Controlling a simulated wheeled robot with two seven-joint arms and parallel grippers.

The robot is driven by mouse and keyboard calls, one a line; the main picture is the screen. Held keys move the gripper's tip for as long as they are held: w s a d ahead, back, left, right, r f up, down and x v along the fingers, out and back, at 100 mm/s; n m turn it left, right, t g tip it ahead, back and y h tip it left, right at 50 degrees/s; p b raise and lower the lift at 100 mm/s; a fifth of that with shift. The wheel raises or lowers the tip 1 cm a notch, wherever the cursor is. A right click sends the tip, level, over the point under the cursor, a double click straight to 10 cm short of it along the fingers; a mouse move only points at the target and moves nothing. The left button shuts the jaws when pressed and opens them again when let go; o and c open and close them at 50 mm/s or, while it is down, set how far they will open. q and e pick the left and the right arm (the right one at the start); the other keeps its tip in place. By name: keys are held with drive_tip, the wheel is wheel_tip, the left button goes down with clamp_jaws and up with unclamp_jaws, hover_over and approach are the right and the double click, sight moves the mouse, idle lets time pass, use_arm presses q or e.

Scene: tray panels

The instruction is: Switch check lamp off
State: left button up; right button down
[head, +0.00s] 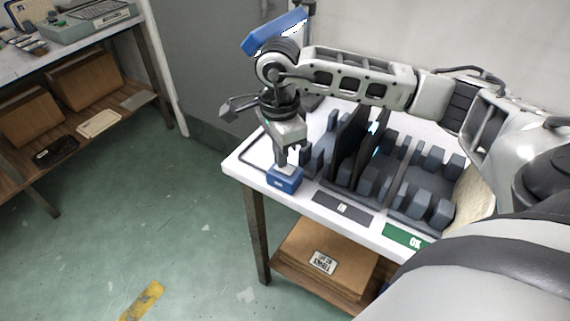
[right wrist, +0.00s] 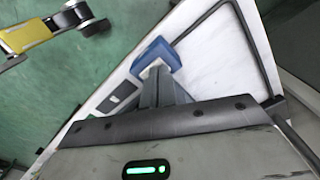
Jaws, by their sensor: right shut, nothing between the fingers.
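The check lamp has a blue head (head: 275,33) at the back of the white table, partly hidden behind my right arm. Its underside shows bright white. A small blue box (head: 284,184) with a pale top sits at the table's front left corner, and a dark cable runs on the table near it. The blue box also shows in the right wrist view (right wrist: 157,55). My right gripper (head: 282,163) is shut and empty, pointing down with its fingertips at the box's top. I cannot tell if they touch it. My left gripper is not in view.
Dark racks with upright panels (head: 350,145) stand right of the gripper. A grey label (head: 342,208) and a green OK label (head: 408,240) lie along the front edge. A cardboard box (head: 325,265) is on the shelf below. Another workbench (head: 100,40) stands at left, with open floor between.

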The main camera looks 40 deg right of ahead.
drive_tip(key=shift+r+p, duration=1.75)
drive_tip(key=shift+r, duration=1.5)
drive_tip(key=shift+f, duration=0.1)
